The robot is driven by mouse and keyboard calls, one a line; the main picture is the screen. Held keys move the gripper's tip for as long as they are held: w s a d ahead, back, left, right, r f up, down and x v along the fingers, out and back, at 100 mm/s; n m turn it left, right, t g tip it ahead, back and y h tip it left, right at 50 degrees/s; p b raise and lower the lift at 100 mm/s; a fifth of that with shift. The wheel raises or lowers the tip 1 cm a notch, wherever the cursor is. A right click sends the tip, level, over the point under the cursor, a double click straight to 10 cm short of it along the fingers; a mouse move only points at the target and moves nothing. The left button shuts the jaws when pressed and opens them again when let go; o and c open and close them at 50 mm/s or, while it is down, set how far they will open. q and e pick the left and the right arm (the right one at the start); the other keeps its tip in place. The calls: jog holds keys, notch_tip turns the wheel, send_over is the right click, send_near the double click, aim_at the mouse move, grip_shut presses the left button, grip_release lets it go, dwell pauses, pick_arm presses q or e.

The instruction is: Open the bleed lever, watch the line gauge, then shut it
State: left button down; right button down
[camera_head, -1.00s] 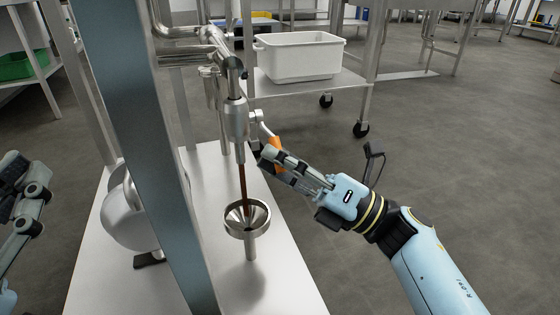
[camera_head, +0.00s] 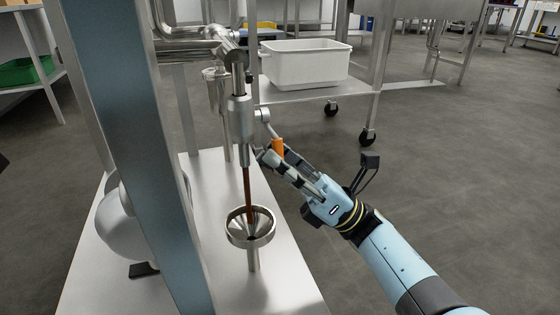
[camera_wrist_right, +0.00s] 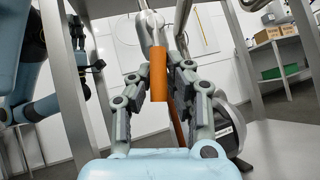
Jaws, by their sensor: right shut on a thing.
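The bleed lever's orange handle (camera_head: 278,148) sits at the right of the metal valve body (camera_head: 240,118). My right gripper (camera_head: 272,160) is shut on it; in the right wrist view the orange handle (camera_wrist_right: 159,78) stands between the fingers. A brown stream (camera_head: 247,190) runs from the spout down into the metal funnel (camera_head: 238,233). In the right wrist view, light blue and dark parts at the left look like my left arm; its jaws (camera_wrist_right: 82,48) are unclear. I cannot make out a gauge dial.
A blue-grey post (camera_head: 125,130) stands close at the left, partly hiding a rounded metal vessel (camera_head: 122,225). Behind is a wheeled cart with a white tub (camera_head: 305,62). A green bin (camera_head: 25,70) sits on a shelf at the left. The floor at right is open.

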jog(key=shift+w+a+f+n+g+y, duration=0.1)
jog(key=shift+w+n+g+y, duration=0.1)
jog(key=shift+n+g, duration=0.55)
jog(key=shift+w+n+g+y, duration=0.1)
jog(key=shift+w+n+g, duration=0.1)
jog(key=shift+n+g, duration=0.55)
jog(key=shift+n, duration=0.4)
jog(key=c, duration=1.3)
grip_release()
jog(key=shift+o, duration=0.2)
jog(key=shift+f, duration=0.1)
jog(key=v, duration=0.7)
jog(key=shift+f, duration=0.15)
